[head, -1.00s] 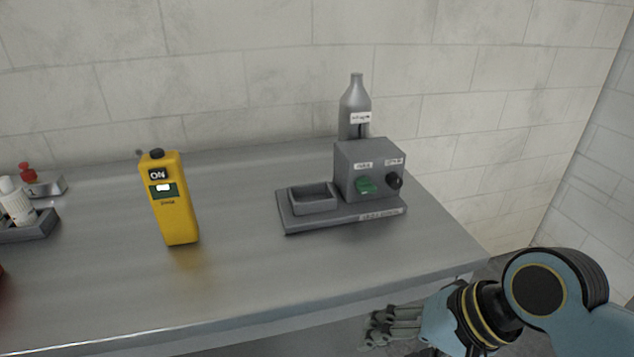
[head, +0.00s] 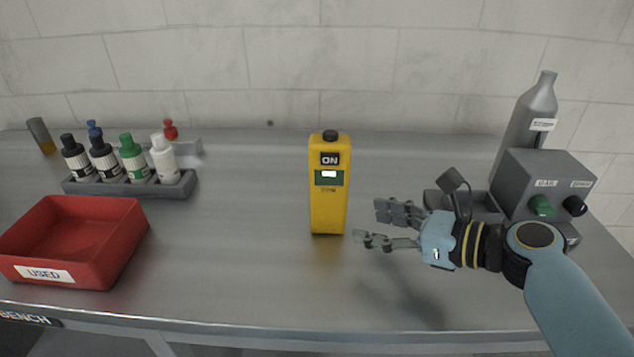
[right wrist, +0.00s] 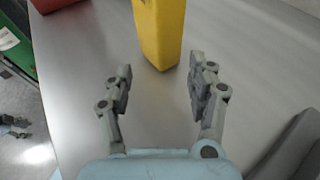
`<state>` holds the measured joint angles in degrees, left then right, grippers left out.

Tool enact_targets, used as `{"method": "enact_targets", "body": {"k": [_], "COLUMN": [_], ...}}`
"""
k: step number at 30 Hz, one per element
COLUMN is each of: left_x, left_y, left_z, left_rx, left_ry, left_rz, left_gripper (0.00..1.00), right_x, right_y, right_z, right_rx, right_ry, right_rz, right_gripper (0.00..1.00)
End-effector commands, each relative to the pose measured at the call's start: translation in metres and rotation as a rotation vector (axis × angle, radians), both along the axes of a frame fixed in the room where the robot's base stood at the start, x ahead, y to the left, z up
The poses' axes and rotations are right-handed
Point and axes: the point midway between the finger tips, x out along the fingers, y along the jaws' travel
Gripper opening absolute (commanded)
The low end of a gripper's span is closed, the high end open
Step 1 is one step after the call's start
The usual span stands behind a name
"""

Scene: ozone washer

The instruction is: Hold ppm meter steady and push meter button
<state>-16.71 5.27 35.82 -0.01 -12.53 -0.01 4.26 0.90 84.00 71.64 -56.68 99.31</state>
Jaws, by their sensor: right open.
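The yellow ppm meter (head: 328,205) stands upright on the bench, with a black knob on top, an ON label and a small lit screen. Its lower part also shows in the right wrist view (right wrist: 160,30). My right gripper (head: 368,224) is open and empty, just to the right of the meter and apart from it. In the right wrist view its fingers (right wrist: 158,88) point toward the meter's base, which lies ahead between them.
A red tray (head: 125,245) labelled USED is at the front left. Behind it a grey rack (head: 80,187) holds several dropper bottles. A grey machine (head: 525,175) with a green knob and a bottle stands at the right, behind my right arm. The bench is clear around the meter's front and left.

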Motion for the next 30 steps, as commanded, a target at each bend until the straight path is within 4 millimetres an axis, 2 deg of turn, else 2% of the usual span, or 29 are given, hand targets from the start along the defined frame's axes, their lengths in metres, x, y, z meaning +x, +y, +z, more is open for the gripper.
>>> {"method": "enact_targets", "body": {"k": [4, 9, 18, 30], "left_x": [-0.019, -0.025, -0.009, -0.01], "left_y": [-0.019, -0.018, -0.007, -0.008], "left_z": [-0.02, -0.04, -0.041, -0.042], "left_rx": [-0.023, -0.021, -0.009, -0.01], "left_ry": [0.028, 0.036, 0.013, 0.015], "left_rz": [0.008, 0.008, 0.003, 0.003], "left_gripper": [0.4, 0.4, 0.4, 0.4], "right_x": [0.012, 0.026, 0.044, 0.048], "right_y": [0.018, 0.04, 0.066, 0.071], "right_z": [-0.01, -0.019, -0.026, -0.027], "right_rx": [0.003, 0.002, -0.002, -0.002], "right_ry": [-0.003, -0.002, -0.002, -0.001], "right_rz": [0.002, 0.002, 0.002, 0.003], "right_gripper": [0.58, 0.58, 0.58, 0.58]}}
